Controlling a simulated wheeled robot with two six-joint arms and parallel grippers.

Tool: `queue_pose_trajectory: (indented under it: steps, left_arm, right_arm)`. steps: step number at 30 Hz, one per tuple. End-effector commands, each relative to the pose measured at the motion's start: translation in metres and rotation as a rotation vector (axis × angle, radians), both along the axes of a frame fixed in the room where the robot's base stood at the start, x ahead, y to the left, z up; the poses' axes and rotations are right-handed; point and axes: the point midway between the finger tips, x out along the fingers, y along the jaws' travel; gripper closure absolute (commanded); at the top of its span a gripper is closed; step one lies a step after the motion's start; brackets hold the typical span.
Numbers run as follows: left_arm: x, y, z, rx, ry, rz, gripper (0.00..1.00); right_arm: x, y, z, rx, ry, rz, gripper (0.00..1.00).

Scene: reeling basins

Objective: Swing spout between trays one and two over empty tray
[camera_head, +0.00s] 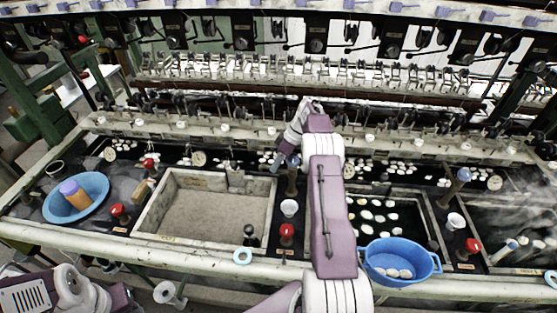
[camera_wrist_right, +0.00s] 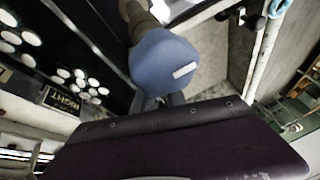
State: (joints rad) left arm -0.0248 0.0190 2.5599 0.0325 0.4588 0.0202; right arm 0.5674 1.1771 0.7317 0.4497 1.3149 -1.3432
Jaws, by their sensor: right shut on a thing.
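The spout between the trays shows as a brown post (camera_head: 292,184) with a blue-grey handle (camera_head: 278,159), partly hidden by my right arm. My right gripper (camera_head: 286,156) is shut on the handle. In the right wrist view the handle is a large blue knob (camera_wrist_right: 165,62) with a pale mark, and the brown spout (camera_wrist_right: 139,14) runs up from it. The fingertips are mostly hidden there. The empty tray (camera_head: 168,175), pale and bare, lies left of the post. The other tray (camera_head: 427,222), dark with white cocoons, lies to its right. My left gripper is out of view.
A blue basin (camera_head: 398,254) with cocoons stands at the front right, and a blue bowl (camera_head: 55,210) at the far left. Reeling machinery (camera_head: 230,68) fills the back.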

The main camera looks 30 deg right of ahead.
Motion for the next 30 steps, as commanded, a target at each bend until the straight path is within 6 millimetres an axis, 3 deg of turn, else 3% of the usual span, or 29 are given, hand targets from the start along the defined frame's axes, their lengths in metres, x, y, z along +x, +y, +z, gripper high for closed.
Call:
queue_pose_trajectory:
  steps: [12,30]
  left_arm:
    - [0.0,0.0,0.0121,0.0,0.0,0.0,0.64]
    - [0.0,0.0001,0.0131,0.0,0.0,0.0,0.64]
  right_arm:
    - [-0.007,0.0093,0.0014,-0.001,-0.002,0.191,1.0]
    - [-0.0089,0.0106,0.0005,-0.001,-0.001,0.225,1.0]
